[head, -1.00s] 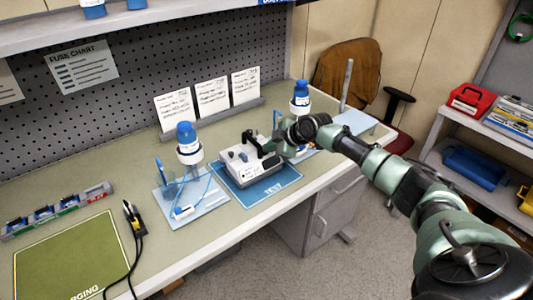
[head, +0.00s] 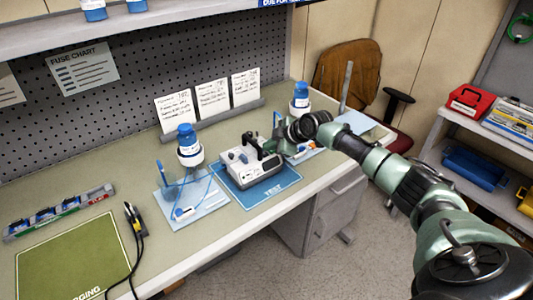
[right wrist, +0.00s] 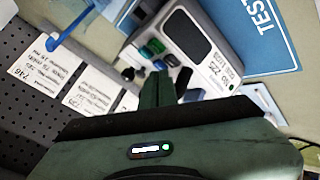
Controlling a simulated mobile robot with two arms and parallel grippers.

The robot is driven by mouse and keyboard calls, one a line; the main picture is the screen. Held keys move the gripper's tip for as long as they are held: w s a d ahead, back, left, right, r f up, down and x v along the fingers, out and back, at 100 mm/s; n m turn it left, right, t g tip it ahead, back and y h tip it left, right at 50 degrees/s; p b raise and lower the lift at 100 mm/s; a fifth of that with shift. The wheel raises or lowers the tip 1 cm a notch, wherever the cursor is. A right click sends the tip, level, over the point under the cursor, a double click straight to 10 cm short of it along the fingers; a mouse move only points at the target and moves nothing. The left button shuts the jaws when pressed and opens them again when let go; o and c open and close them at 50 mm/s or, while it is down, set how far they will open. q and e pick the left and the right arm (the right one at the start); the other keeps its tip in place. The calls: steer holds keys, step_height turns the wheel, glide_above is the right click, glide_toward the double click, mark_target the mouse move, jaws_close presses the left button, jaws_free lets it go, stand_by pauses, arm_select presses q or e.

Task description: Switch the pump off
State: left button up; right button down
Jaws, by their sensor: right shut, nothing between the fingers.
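The pump (head: 256,174) is a small white box with a dark front part, standing on the blue TEST mat (head: 285,184). In the right wrist view the pump (right wrist: 225,28) shows a dark screen, blue and green buttons and a printed label. My right gripper (head: 262,148) is shut and empty at the pump's upper right side in the head view. In the right wrist view its closed fingers (right wrist: 157,85) point at the button end of the pump. I cannot tell whether they touch it. My left gripper is out of view.
A blue-capped bottle (head: 188,145) stands over a pale tray (head: 205,215) left of the pump, with a blue tube. Another bottle (head: 300,98) stands behind my right arm. Three cards (head: 212,100) line the back. A green mat (head: 70,260) lies front left.

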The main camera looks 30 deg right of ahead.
mark_target(269, 157)
step_height(269, 157, up, 5)
steer(key=p, duration=0.3)
stand_by(0.4)
stand_by(0.6)
